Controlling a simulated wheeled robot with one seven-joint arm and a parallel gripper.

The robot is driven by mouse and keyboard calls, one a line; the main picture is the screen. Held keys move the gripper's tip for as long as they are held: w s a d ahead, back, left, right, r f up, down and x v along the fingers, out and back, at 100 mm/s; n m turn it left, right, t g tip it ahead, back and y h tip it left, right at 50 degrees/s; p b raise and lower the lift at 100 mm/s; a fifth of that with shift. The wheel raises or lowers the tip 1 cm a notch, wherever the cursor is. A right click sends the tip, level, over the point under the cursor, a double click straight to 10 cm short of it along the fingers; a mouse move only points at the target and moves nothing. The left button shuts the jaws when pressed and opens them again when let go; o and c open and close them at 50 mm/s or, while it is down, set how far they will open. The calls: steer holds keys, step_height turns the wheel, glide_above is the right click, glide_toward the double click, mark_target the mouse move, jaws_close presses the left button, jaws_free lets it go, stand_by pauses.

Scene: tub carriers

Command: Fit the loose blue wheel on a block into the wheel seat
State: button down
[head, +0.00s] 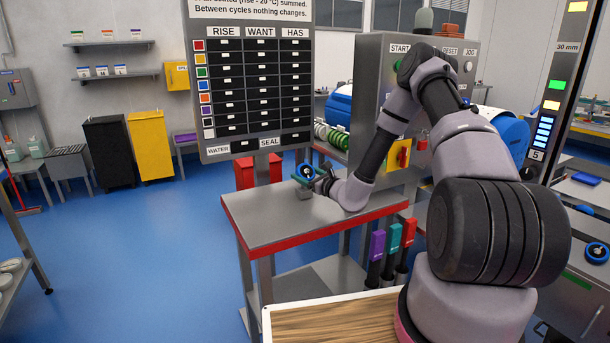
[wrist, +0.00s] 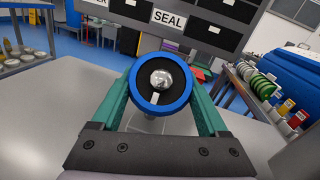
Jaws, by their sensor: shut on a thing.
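My gripper (head: 318,181) is at the left end of my outstretched arm, over the grey table. In the wrist view its green fingers (wrist: 160,92) are shut on a blue wheel (wrist: 160,109), one on each side. The wheel has a blue rim, a black inside and a shiny round metal hub, and its face is toward the wrist camera. In the head view this wheel (head: 304,162) shows small above the tabletop, with a small grey block (head: 304,190) just below it. I cannot tell whether they touch. I cannot make out the wheel seat.
The grey table (head: 265,222) has a red front edge and is mostly clear. A board (head: 255,140) with printed labels stands behind it. A second blue wheel (head: 597,252) lies on a grey surface at the right. Purple, teal and red handles (head: 394,241) hang by the table's right side.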

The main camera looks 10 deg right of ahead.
steer(key=shift+c, duration=1.5)
jaws_free()
steer(key=shift+f, duration=0.15)
steer(key=o, duration=0.3)
